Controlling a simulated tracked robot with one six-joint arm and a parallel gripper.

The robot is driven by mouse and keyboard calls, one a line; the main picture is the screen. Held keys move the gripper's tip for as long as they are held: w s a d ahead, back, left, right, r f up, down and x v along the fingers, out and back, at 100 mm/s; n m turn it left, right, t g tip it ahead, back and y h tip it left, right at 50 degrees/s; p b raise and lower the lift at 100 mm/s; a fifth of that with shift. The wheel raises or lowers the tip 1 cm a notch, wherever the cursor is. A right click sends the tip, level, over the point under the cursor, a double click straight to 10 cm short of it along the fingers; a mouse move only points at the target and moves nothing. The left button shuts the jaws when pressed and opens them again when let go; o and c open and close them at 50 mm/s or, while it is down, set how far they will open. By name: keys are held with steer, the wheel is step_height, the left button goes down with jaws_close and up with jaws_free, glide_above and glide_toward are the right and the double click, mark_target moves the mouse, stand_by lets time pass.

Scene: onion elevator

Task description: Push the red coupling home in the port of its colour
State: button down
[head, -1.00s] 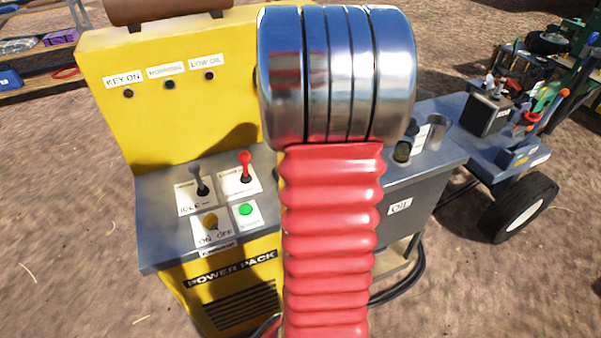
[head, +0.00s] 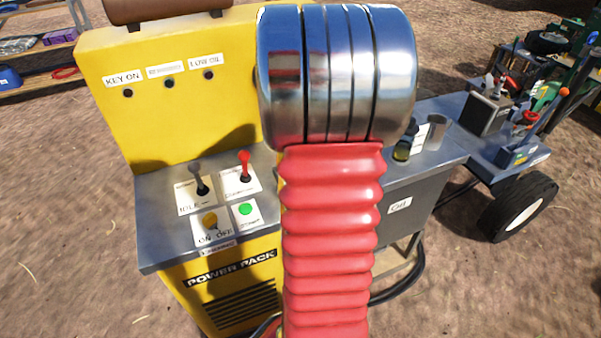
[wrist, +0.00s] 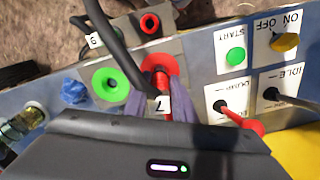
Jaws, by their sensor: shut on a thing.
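In the wrist view my gripper (wrist: 158,106) is shut on the red coupling (wrist: 161,82), with a finger on each side of it. A white tag marked 7 (wrist: 162,103) hangs between the fingers and hides part of the coupling. The coupling's front end lies over the red-ringed port (wrist: 172,62). I cannot tell how deep it sits. A green-ringed port (wrist: 110,84) is just to the left. In the head view my arm hides the gripper, coupling and ports.
A black hose (wrist: 108,38) crosses the ports in the wrist view. A red fitting (wrist: 150,23) and a tag marked 9 (wrist: 93,40) are beyond. Levers, a green button (wrist: 235,56) and a yellow knob (wrist: 284,42) stand to the right. The yellow power pack (head: 180,110) shows in the head view.

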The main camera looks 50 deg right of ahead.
steer(key=shift+f, duration=1.8)
stand_by(5.2)
steer(key=c, duration=1.4)
jaws_free()
steer(key=shift+o, duration=0.5)
steer(key=o, duration=0.3)
